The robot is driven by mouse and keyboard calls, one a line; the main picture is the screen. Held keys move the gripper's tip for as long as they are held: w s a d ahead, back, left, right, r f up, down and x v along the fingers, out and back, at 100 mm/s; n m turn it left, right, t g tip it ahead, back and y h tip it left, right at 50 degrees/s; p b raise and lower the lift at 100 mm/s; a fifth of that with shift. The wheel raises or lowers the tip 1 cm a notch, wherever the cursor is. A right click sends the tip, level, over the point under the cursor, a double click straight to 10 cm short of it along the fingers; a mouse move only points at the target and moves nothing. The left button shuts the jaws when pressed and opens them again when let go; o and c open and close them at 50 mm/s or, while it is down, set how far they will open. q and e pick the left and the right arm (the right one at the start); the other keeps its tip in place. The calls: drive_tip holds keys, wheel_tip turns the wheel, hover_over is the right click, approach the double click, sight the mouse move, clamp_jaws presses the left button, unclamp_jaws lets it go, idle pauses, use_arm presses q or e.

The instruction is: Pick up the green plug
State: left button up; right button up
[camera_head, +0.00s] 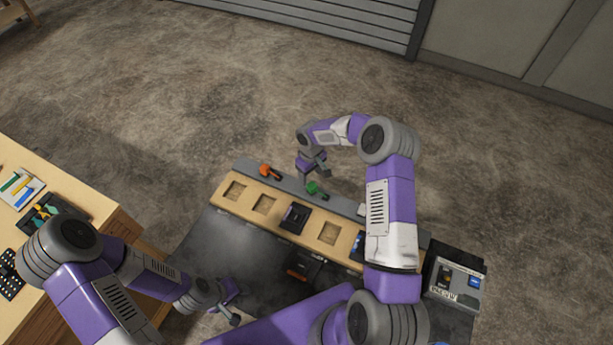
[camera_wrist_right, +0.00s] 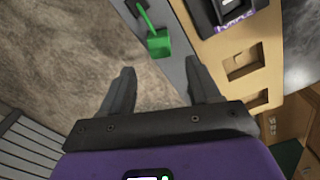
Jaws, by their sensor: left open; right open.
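The green plug (camera_head: 313,188) lies on the grey strip (camera_head: 339,199) at the back of the console, with its short cable beside it. In the right wrist view the green plug (camera_wrist_right: 158,42) shows ahead of my right gripper, nearer its right finger. My right gripper (camera_head: 316,172) is open and empty, just behind and above the plug; its two fingers (camera_wrist_right: 163,88) are spread, and the plug is not between them. My left gripper (camera_head: 230,305) is open and empty, low at the left front of the console, far from the plug.
An orange plug (camera_head: 266,170) lies on the strip to the left. The wooden panel (camera_head: 218,200) has square sockets and a purple-labelled module (camera_head: 295,216). A blue module (camera_head: 358,242) is partly hidden by my right arm. A wooden table (camera_head: 90,204) with tools stands left.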

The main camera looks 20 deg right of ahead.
sight(312, 185)
drive_tip(key=f, duration=0.2)
drive_tip(key=f+p, duration=0.1)
drive_tip(key=f, duration=0.1)
drive_tip(key=s+f, duration=0.1)
drive_tip(key=f, duration=0.1)
drive_tip(key=shift+s+d+f, duration=0.1)
drive_tip(key=shift+f, duration=0.4)
